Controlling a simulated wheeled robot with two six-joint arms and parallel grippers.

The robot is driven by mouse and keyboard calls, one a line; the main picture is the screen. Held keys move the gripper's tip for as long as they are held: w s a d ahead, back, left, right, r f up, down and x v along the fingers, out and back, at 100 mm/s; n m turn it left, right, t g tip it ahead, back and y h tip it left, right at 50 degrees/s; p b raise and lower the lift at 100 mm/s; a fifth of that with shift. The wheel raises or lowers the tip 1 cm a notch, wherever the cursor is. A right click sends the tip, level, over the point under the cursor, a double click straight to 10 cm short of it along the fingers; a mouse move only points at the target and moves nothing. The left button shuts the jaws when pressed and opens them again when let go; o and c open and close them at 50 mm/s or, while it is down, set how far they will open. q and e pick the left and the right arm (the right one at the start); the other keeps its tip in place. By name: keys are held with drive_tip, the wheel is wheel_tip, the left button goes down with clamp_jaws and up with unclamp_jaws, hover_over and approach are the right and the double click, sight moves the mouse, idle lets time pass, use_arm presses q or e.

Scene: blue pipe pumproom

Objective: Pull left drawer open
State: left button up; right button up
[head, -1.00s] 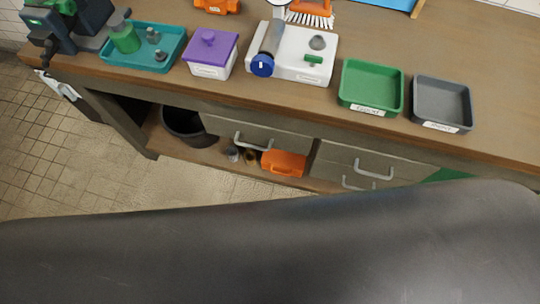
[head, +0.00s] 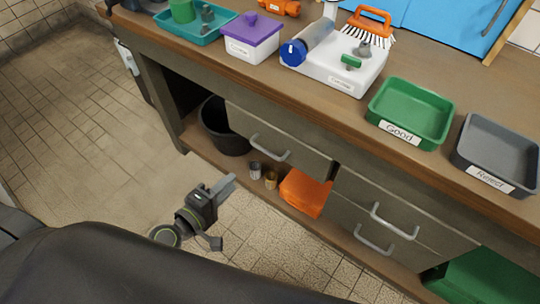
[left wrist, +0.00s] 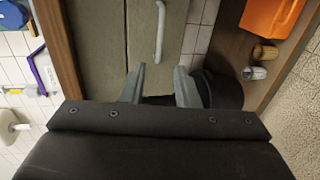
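The left drawer (head: 290,137) is a grey-brown front under the workbench top. It looks shut. Its pale bar handle (head: 268,147) is on the front; the handle also shows in the left wrist view (left wrist: 160,32), beyond the fingertips. My left gripper (head: 224,212) is out over the tiled floor in front of the bench, below and to the left of the handle in the head view. Its fingers are apart and empty, also in the left wrist view (left wrist: 160,82), and do not touch the handle. My right gripper is not in view.
Two more drawers (head: 400,222) are at the right. The lower shelf holds a black bucket (head: 225,138), an orange container (head: 303,194) and small cups (head: 270,180). Trays, a purple-lidded box (head: 252,40) and a white case (head: 335,65) stand on the bench top (head: 330,108). Floor in front is clear.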

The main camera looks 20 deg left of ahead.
sight(265, 152)
use_arm(q)
drive_tip(key=p+x, duration=0.1)
drive_tip(key=x, duration=1.5)
drive_tip(key=shift+w, duration=0.3)
clamp_jaws()
